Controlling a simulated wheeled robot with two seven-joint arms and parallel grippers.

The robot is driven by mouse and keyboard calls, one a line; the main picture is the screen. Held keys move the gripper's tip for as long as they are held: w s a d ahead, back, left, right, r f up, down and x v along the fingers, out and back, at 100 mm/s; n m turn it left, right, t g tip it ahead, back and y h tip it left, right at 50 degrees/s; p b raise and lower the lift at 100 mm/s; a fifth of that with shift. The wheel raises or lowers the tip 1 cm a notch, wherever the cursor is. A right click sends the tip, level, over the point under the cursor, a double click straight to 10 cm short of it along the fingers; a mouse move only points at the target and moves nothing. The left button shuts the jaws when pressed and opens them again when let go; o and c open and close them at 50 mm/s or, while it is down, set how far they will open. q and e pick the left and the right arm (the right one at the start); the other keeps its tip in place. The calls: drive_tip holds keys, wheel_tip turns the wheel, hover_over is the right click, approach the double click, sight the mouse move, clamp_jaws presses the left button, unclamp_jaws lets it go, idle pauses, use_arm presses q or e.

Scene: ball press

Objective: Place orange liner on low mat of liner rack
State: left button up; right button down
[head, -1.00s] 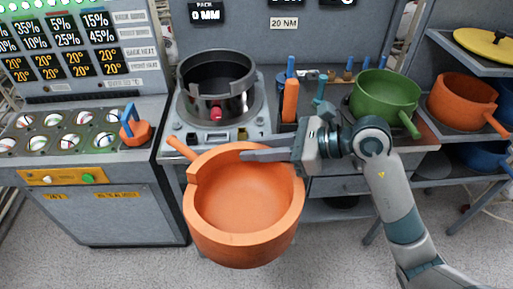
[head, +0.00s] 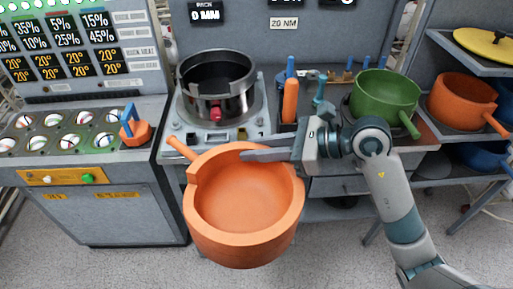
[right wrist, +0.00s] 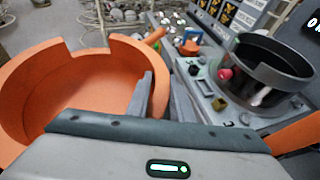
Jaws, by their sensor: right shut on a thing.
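A large orange liner (head: 243,235), an open round bowl with a notched rim and a short handle at its left, hangs in front of the press counter. My right gripper (head: 250,153) is shut on its far rim. In the right wrist view the fingers (right wrist: 163,82) straddle the wall of the orange liner (right wrist: 60,85). The liner rack (head: 458,135) stands at the far right; a second orange pot (head: 463,100) sits on its middle level and a blue one (head: 484,156) lower. A dark patch (head: 432,167) shows on the low level, partly hidden. My left gripper is out of view.
A dark metal cylinder (head: 217,78) stands on the press behind the liner. A green pot (head: 384,98) sits on the counter to the right, near an orange-handled tool (head: 290,100). A ball console (head: 75,135) is at left. Floor in front is clear.

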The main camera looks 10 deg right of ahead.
idle(0.3)
drive_tip(key=s+d+f+m+t, duration=0.1)
drive_tip(key=d+f, duration=0.2)
drive_tip(key=d, duration=0.5)
drive_tip(key=s+d+f+m+t+h, duration=0.1)
drive_tip(key=d+f+m+t, duration=0.1)
drive_tip(key=d, duration=0.5)
drive_tip(key=shift+s+d+f+h, duration=0.3)
drive_tip(key=shift+d+f, duration=0.05)
drive_tip(key=shift+f, duration=0.05)
idle(0.9)
drive_tip(key=shift+a, duration=0.1)
idle(4.5)
